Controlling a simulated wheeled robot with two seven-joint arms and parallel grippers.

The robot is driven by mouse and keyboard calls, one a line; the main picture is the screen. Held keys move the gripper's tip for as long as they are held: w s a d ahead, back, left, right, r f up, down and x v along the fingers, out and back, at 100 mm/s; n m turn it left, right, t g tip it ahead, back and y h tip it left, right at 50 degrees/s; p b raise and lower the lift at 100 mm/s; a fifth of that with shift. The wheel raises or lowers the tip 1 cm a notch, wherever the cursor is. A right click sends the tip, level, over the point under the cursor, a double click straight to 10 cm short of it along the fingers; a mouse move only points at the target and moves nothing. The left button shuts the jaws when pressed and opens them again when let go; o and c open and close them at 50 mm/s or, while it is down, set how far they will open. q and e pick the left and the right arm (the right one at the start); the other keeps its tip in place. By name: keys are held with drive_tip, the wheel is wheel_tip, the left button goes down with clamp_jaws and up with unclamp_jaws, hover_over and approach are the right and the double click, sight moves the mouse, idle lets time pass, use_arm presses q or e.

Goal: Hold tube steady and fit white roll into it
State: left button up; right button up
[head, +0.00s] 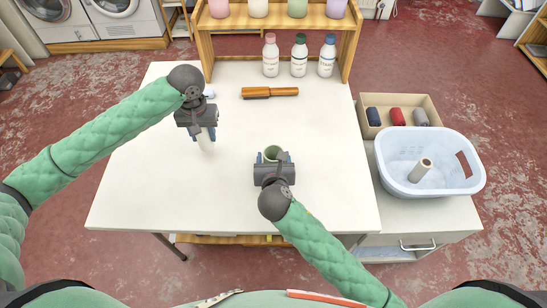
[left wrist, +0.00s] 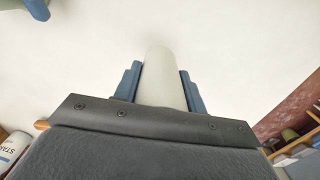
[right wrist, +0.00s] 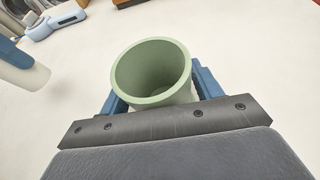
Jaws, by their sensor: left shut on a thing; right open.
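The white roll (head: 206,143) is held by my left gripper (head: 204,135) above the left half of the white table. In the left wrist view the roll (left wrist: 164,78) sits between the blue fingers, pointing away from the palm. The green tube (right wrist: 150,72) stands upright on the table with its open mouth up. My right gripper (head: 272,156) is open, with its fingers on either side of the tube; they do not grip it. The roll is apart from the tube, up and to its left in the head view. The roll's end also shows at the left of the right wrist view (right wrist: 24,74).
A brown wooden-handled tool (head: 270,92) lies at the back of the table (head: 150,190). Several bottles (head: 299,58) stand by a wooden shelf (head: 204,45). At right are a pale basket (head: 395,180) holding a beige roll and a box (head: 369,104) of coloured rolls. The table's front left is clear.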

use_arm(q)
drive_tip(key=shift+r+p, duration=1.05)
use_arm(e)
drive_tip(key=shift+r, duration=0.35)
drive_tip(key=c, duration=0.9)
